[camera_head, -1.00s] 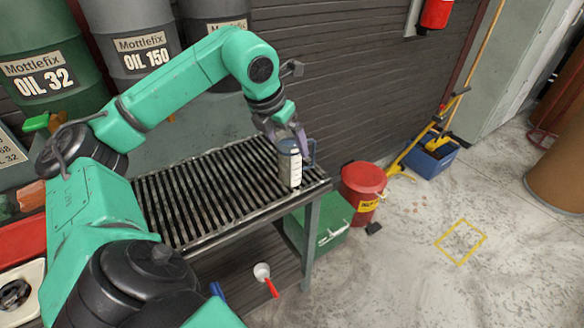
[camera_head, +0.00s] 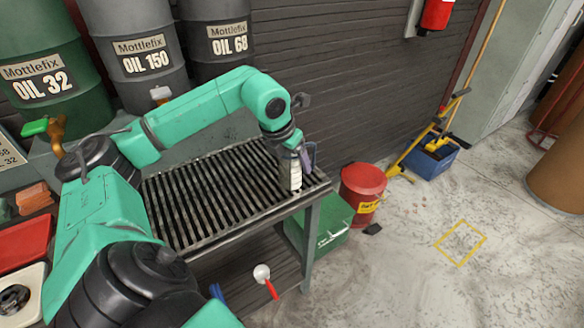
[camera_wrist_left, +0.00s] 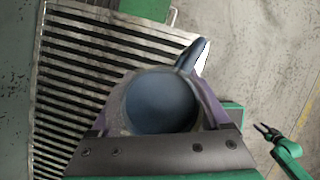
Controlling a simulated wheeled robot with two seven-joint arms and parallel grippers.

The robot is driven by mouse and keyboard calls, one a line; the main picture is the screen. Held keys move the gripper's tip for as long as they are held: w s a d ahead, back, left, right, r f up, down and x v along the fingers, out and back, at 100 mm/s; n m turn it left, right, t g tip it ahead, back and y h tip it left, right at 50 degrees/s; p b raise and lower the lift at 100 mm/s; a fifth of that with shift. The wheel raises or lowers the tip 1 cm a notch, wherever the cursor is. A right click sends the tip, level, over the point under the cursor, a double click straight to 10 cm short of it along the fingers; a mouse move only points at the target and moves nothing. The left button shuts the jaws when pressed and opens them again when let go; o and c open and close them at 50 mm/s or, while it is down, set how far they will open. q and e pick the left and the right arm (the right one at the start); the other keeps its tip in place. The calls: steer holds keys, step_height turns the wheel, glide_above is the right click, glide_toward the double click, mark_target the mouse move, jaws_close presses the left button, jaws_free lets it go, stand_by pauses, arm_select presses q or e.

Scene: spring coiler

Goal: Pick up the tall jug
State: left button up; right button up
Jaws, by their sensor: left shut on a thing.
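The tall jug (camera_head: 294,179) is blue-grey with a pale scale strip and a blue handle. It stands upright on the slatted bench top near its right end, its upper part hidden by my gripper. My left gripper (camera_head: 291,152) has come down over it from above and is shut on it. In the left wrist view, the jug's round mouth (camera_wrist_left: 161,103) lies between the fingers, with the handle (camera_wrist_left: 192,55) pointing up and right. A green arm with a small dark gripper (camera_wrist_left: 265,130), seemingly my right one, shows at the right; its jaws are too small to judge.
The slatted bench (camera_head: 205,195) has free room left of the jug. A red bin (camera_head: 362,188) and a green box (camera_head: 330,225) stand right of the bench. A white ladle with a red handle (camera_head: 262,273) lies on the lower shelf. Oil drums (camera_head: 140,60) stand behind.

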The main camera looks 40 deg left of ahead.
arm_select(q)
step_height(320, 180, up, 20)
steer(key=p, duration=0.6)
steer(key=s+d+f+n+g, duration=0.2)
steer(key=d+f+n, duration=0.3)
steer(key=f+n, duration=0.4)
steer(key=s+d+f+n+g+p, duration=0.1)
steer(key=s+d+f+n+g, duration=0.2)
steer(key=n, duration=1.1)
steer(key=s+d+f+n+g, duration=0.3)
steer(key=d+f+n, duration=0.6)
steer(key=f+n, duration=0.3)
step_height(320, 180, down, 3)
steer(key=shift+s+r+g, duration=0.1)
steer(key=shift+s+g, duration=0.15)
steer(key=shift+g, duration=0.25)
steer(key=shift+w+d, duration=0.1)
steer(key=shift+d, duration=0.05)
